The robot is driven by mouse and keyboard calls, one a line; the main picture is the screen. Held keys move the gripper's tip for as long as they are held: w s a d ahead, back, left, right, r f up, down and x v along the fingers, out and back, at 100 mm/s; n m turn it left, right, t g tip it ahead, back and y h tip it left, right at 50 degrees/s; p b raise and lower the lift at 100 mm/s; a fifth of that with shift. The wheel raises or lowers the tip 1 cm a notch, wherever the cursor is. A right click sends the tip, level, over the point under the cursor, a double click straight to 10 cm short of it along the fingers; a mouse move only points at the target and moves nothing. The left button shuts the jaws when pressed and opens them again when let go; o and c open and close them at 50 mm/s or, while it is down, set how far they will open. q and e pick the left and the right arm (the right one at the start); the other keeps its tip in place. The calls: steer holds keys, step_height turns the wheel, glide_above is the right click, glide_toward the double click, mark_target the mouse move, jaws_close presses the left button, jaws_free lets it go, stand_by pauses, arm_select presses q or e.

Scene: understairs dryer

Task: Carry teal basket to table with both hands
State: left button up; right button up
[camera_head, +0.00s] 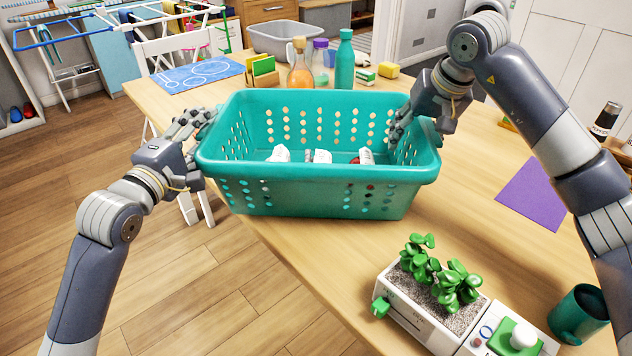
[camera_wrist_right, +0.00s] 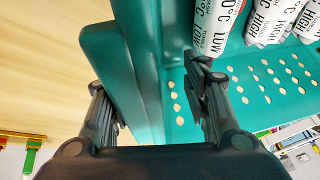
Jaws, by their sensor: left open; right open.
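The teal basket (camera_head: 318,180) is upright at the wooden table (camera_head: 480,190), its left end near or over the table's left edge. I cannot tell if its base fully rests on the top. White rolled items with printed labels (camera_head: 322,156) lie inside; they also show in the right wrist view (camera_wrist_right: 215,22). My left gripper (camera_head: 200,122) is open at the basket's left end, fingers by the rim; its grip is partly hidden. My right gripper (camera_head: 402,122) is open at the right end. In the right wrist view its fingers (camera_wrist_right: 150,90) straddle the basket's wall (camera_wrist_right: 148,40).
A planter box with green plants (camera_head: 440,280) and a teal mug (camera_head: 578,315) stand at the front. A teal bottle (camera_head: 345,60), an orange-filled carafe (camera_head: 300,68) and a grey tub (camera_head: 287,38) stand behind. A purple mat (camera_head: 535,194) lies right. A white chair (camera_head: 175,50) stands left.

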steer(key=shift+d+r, duration=0.1)
steer(key=v, duration=1.2)
arm_select(q)
steer(key=v, duration=1.1)
steer(key=shift+s, duration=0.35)
